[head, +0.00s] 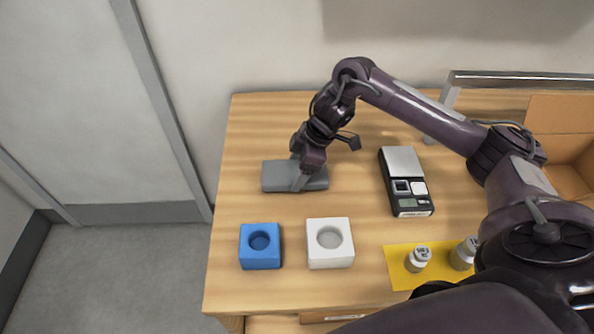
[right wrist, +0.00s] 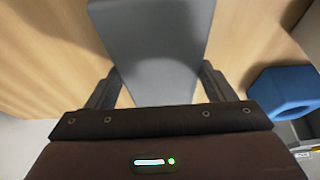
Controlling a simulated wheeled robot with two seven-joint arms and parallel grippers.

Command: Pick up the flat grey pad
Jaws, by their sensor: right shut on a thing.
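The flat grey pad (head: 278,177) lies at the back left of the wooden table in the head view. My right gripper (head: 299,184) is over the pad and shut on it, with a finger across its near side. In the right wrist view the grey pad (right wrist: 160,50) extends away between the two fingers of my right gripper (right wrist: 157,85). I cannot tell whether the pad is clear of the table top. My left gripper is not in view.
A blue block (head: 260,246) and a white block (head: 330,243), each with a round hollow, stand in front. A black scale (head: 406,181) is to the right. Weights (head: 418,259) stand on a yellow mat (head: 400,278). A cardboard box (head: 560,115) is at far right.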

